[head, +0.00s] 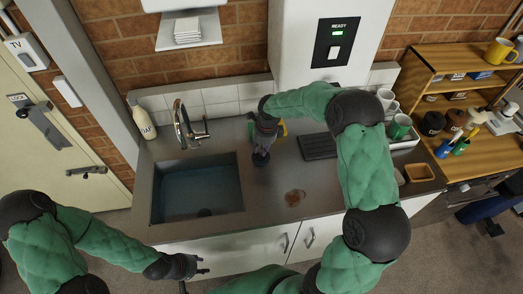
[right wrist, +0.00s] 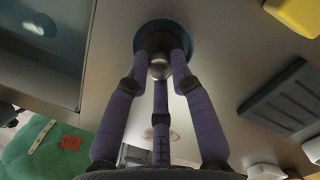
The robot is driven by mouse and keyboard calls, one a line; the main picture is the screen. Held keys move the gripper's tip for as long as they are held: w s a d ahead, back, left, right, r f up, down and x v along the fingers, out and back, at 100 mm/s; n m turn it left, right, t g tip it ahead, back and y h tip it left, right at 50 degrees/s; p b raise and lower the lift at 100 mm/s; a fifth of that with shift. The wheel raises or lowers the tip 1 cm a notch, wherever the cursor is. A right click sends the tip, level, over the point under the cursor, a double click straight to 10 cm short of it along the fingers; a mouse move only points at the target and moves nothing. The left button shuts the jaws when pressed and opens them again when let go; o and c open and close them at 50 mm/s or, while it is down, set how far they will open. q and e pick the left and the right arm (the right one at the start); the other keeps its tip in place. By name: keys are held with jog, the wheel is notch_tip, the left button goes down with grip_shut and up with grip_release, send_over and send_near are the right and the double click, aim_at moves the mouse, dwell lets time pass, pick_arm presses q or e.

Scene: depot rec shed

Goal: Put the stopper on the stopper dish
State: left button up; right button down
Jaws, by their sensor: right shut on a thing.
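My right gripper (head: 262,146) is over the counter just right of the sink, its fingers pointing down. In the right wrist view its three purple fingers (right wrist: 160,78) close around a rounded silvery stopper (right wrist: 159,70). A round blue dish (right wrist: 164,26) lies directly beyond the fingertips, behind the stopper. It shows in the head view as a dark disc (head: 261,159) below the gripper. I cannot tell whether the stopper touches the dish. My left gripper (head: 200,266) is empty and open, in front of the counter at the lower left.
The sink (head: 197,188) with bluish water and a tap (head: 190,128) is left of my right gripper. A dark ribbed mat (head: 318,146) lies to the right. A brown ring-like patch (head: 294,198) is on the front counter. A soap bottle (head: 141,122) stands back left.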

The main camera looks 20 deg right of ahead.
jog(key=shift+f, duration=0.6)
jog(key=shift+f, duration=0.1)
jog(key=c, duration=1.5)
grip_release()
jog(key=shift+f, duration=0.15)
jog(key=o, duration=0.4)
jog(key=shift+r, duration=0.25)
jog(key=r, duration=0.4)
jog(key=s+r+p, duration=0.1)
jog(key=r, duration=0.3)
jog(key=d+r, duration=0.1)
jog(key=r, duration=0.3)
jog(key=shift+s, duration=0.15)
